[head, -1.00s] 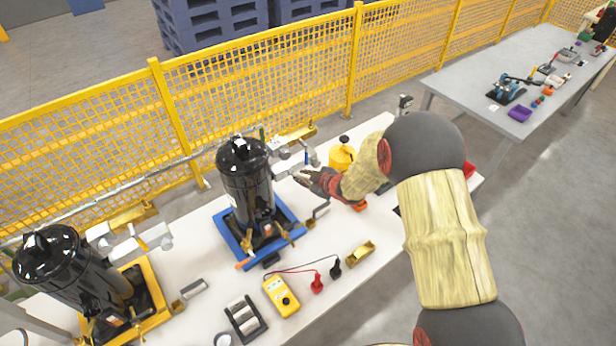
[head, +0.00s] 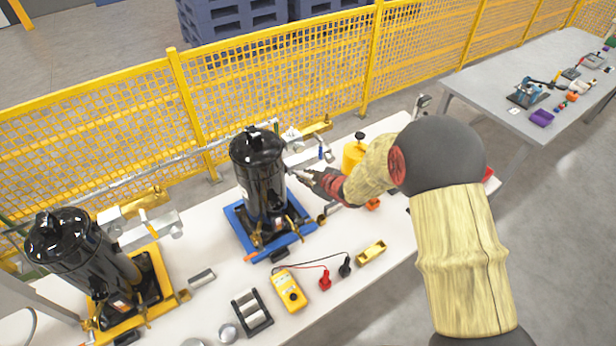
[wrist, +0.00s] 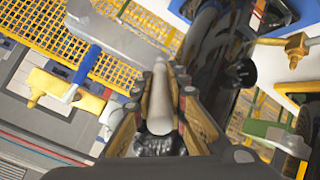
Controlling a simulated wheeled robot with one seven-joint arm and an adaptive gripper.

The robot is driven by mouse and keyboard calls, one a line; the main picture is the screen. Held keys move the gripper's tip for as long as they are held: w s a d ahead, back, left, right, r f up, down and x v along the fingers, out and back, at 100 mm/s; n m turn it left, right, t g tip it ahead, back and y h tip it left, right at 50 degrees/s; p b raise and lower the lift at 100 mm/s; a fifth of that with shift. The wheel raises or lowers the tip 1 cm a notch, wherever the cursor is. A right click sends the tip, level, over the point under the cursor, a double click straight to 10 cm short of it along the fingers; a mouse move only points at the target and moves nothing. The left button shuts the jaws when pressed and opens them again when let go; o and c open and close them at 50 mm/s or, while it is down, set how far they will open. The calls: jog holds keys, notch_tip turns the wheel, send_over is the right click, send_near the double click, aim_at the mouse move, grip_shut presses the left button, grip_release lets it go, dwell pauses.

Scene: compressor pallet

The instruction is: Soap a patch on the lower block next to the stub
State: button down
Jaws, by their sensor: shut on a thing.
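My gripper (head: 306,178) is just right of the black compressor (head: 262,178) on the blue pallet. The wrist view shows its brass-coloured fingers shut on a pale, round stick-like thing (wrist: 160,108) with a narrower tip; whether it is the soap applicator I cannot tell. The tip points towards a grey metal block (wrist: 122,42) with a blue-handled part (wrist: 88,64). A brass-coloured block (wrist: 55,86) lies to the left of it. The compressor's dark side (wrist: 208,60) is close on the right. I cannot tell which block is the lower one, and the stub is not clearly visible.
A second black compressor (head: 80,262) stands on a yellow pallet at the left. A yellow meter (head: 290,290) with leads, a brass tray (head: 371,252) and a dark rack (head: 252,312) lie on the table front. A yellow mesh fence (head: 280,75) runs behind.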

jog(key=s+d, duration=0.3)
jog(key=s, duration=0.2)
jog(key=shift+d, duration=0.2)
dwell(0.5)
jog(key=shift+s+d, duration=0.45)
jog(key=shift+s, duration=0.2)
jog(key=shift+s+d, duration=0.4)
jog(key=shift+s, duration=0.2)
jog(key=shift+w+a+b, duration=0.15)
jog(key=shift+w+a, duration=0.55)
jog(key=shift+w, duration=0.35)
jog(key=shift+w+a+b, duration=0.2)
jog(key=shift+w+a, duration=0.55)
jog(key=shift+w, duration=0.35)
jog(key=shift+w+a+b, duration=0.15)
jog(key=shift+w+a, duration=0.55)
jog(key=shift+w, duration=0.35)
jog(key=shift+w+a, duration=0.4)
jog(key=shift+w, duration=0.2)
